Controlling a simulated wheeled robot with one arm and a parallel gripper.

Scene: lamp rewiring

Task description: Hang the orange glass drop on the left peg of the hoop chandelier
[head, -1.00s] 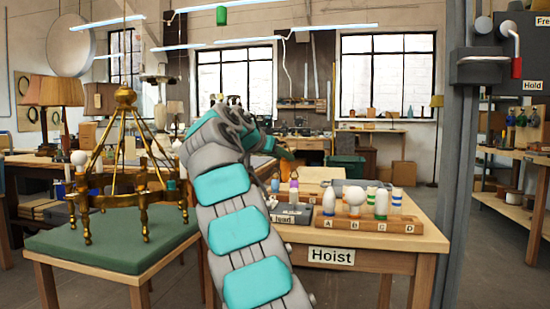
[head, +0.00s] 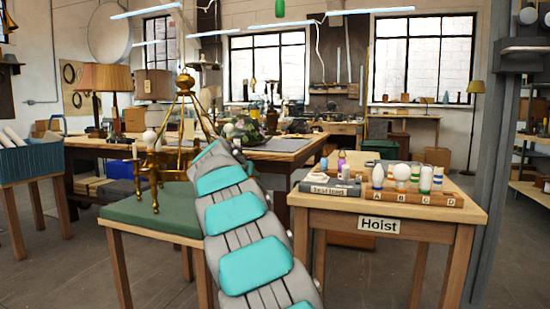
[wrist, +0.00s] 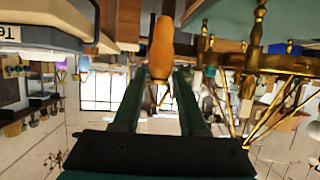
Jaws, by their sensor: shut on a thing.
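The orange glass drop (wrist: 161,48) is between my fingertips in the wrist view, which looks upside down. My gripper (wrist: 161,75) is shut on it. In the head view my own arm hides the gripper and the drop. The brass hoop chandelier (head: 185,98) stands on a green-topped table left of centre, its right part covered by my arm. It also shows in the wrist view (wrist: 255,62) at right, apart from the drop. I cannot tell which peg is the left one.
The Hoist bench (head: 331,203) stands at right with a lettered rack (head: 424,198) of bulbs and a test box (head: 330,187). The green-topped table (head: 150,216) is under the chandelier. A blue bin (head: 33,160) stands at far left. Open floor lies at front left.

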